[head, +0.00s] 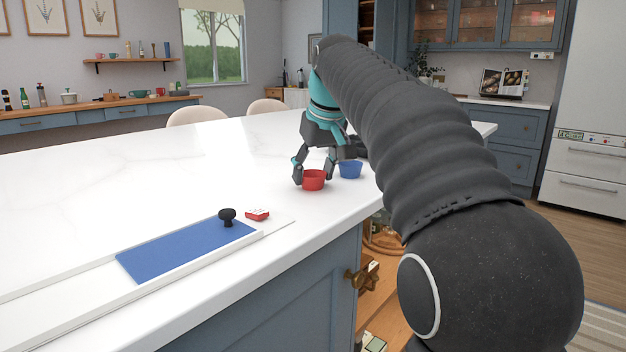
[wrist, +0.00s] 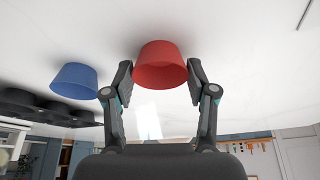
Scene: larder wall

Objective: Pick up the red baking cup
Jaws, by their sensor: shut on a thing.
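The red baking cup (head: 314,181) is on or just above the white countertop near its right end; I cannot tell whether it touches the surface. My gripper (head: 315,174) reaches down over it with a finger on each side. In the wrist view the red cup (wrist: 160,66) sits between the two fingertips (wrist: 160,78), and my gripper is shut on it.
A blue baking cup (head: 350,169) stands close to the right of the red one. A dark muffin tin (wrist: 50,108) is beside it in the wrist view. A blue panel with a black knob (head: 227,215) and a small red-and-white item (head: 257,214) lie nearer. The counter's left is clear.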

